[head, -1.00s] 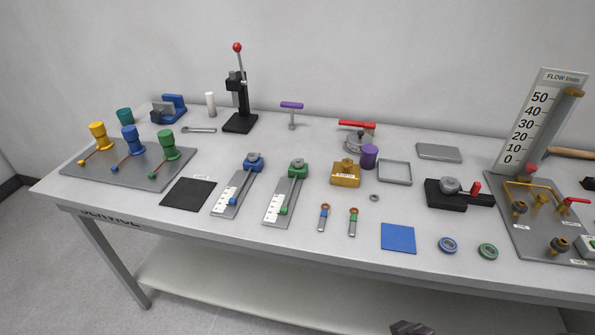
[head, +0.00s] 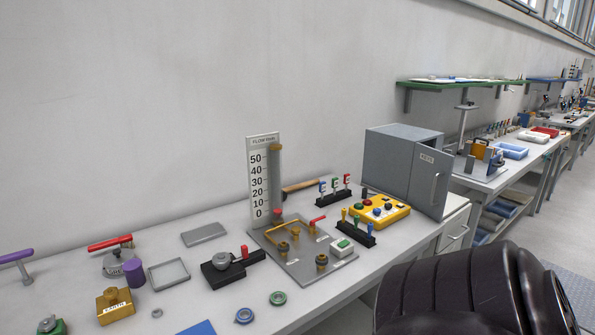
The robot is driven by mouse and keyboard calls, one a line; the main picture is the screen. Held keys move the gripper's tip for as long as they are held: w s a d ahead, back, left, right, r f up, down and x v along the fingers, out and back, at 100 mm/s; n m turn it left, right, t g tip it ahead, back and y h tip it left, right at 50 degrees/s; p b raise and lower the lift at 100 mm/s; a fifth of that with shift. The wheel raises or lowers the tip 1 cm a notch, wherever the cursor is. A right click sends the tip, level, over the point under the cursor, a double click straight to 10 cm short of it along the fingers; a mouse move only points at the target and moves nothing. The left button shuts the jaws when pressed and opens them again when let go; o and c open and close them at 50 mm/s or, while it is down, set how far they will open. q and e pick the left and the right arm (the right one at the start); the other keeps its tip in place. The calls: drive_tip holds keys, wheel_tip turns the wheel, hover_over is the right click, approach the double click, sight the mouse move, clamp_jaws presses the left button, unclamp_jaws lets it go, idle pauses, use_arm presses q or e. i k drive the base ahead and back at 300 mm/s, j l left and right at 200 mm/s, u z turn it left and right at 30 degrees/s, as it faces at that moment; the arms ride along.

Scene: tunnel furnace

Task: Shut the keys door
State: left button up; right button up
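The grey metal cabinet (head: 388,160) stands at the back right end of the workbench, against the wall. Its door (head: 424,187) carries a KEYS label and an upright handle near its right edge. The door appears to stand partly open, with its right edge swung out from the cabinet body. The cabinet's inside is hidden behind it. A large dark ribbed part of my arm fills the lower right, in front of the bench end and apart from the door. No gripper fingers show in the head view.
A yellow button box (head: 382,211), plug racks, a hammer and a flow-gauge board (head: 300,250) lie left of the cabinet. A white drawer unit (head: 455,222) stands beyond the bench end. Floor at the far right is clear.

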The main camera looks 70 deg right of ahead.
sight(433, 169)
drive_tip(key=z, duration=2.5)
